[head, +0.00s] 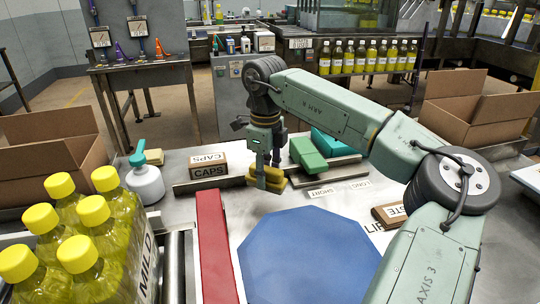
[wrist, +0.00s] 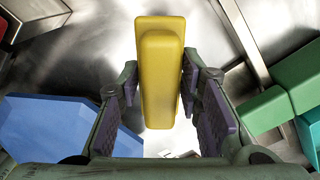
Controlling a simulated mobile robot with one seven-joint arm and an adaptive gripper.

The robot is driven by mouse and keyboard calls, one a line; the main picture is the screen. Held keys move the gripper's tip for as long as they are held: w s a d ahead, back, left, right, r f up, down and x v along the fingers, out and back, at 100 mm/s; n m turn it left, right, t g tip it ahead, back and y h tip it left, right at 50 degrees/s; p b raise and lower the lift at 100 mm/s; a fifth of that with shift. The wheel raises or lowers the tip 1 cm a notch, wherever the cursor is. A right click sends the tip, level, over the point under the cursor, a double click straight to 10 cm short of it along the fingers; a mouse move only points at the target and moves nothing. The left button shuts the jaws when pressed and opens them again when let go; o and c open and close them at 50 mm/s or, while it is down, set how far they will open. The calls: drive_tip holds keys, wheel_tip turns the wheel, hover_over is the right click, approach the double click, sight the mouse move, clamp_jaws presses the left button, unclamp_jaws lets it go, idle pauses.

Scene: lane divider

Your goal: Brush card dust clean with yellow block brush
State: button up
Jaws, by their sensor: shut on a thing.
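My gripper (head: 266,165) points down over the back middle of the metal table and is shut on the yellow block brush (head: 268,178). In the wrist view the yellow block brush (wrist: 160,70) stands between the dark finger pads of my gripper (wrist: 165,95) and reaches out past them. I cannot tell whether its underside touches the table. I cannot make out any card dust in either view. A blue octagonal board (head: 305,258) lies on the table in front of my gripper; it also shows at the left of the wrist view (wrist: 60,125).
A red bar (head: 216,245) lies left of the blue board. Green blocks (head: 307,154) sit right of my gripper, and a CAPS box (head: 208,168) sits left.

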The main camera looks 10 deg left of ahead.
drive_tip(key=shift+r+p, duration=0.7)
drive_tip(key=shift+r, duration=0.75)
drive_tip(key=shift+s, duration=0.1)
